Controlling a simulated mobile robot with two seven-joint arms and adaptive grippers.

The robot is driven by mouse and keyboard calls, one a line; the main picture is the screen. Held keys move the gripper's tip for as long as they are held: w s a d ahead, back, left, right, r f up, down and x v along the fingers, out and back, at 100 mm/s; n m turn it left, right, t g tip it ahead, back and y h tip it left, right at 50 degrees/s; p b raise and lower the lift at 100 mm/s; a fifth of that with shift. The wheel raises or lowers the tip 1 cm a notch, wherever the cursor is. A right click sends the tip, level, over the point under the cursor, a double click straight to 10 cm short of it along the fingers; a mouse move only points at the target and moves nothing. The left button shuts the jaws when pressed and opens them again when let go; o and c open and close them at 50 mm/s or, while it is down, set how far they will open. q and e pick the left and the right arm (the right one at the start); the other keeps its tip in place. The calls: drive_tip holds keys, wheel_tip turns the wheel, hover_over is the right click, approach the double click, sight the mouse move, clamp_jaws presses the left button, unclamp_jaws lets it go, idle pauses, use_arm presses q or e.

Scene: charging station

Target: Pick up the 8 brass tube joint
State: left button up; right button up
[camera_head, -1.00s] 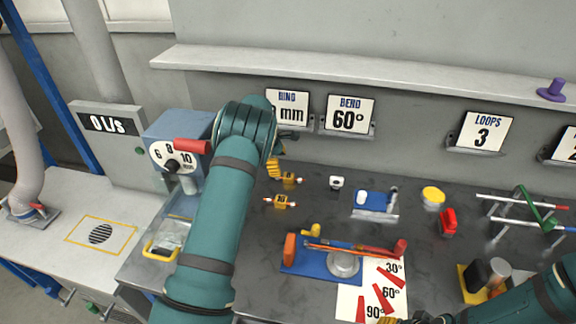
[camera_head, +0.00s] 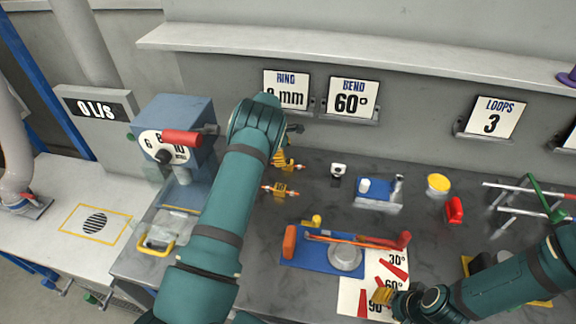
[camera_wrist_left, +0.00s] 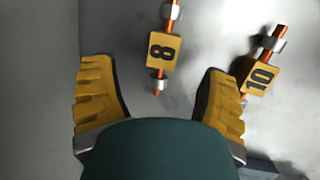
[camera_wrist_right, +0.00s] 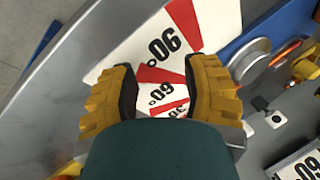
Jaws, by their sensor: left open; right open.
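The 8 brass tube joint (camera_wrist_left: 162,50), a brass block marked 8 on a thin orange-and-silver tube, lies on the dark bench in the left wrist view. My left gripper (camera_wrist_left: 160,85) is open and empty, its yellow fingers on either side of and short of the joint, apart from it. A similar joint marked 10 (camera_wrist_left: 262,77) lies to its right, beyond the right finger. My right gripper (camera_head: 384,295) is open.
My right gripper hovers over the white angle card (camera_head: 352,288), beside the blue bending jig (camera_head: 302,255). A blue machine with a red handle (camera_head: 182,138) stands left. A small blue-and-white fixture (camera_head: 376,190), yellow pot (camera_head: 438,184) and red block (camera_head: 454,210) stand right of the joints.

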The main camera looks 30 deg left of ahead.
sight(288, 162)
use_arm(q)
drive_tip(key=shift+x, duration=2.65)
drive_tip(key=shift+s+d, duration=0.15)
drive_tip(key=shift+d, duration=0.05)
clamp_jaws()
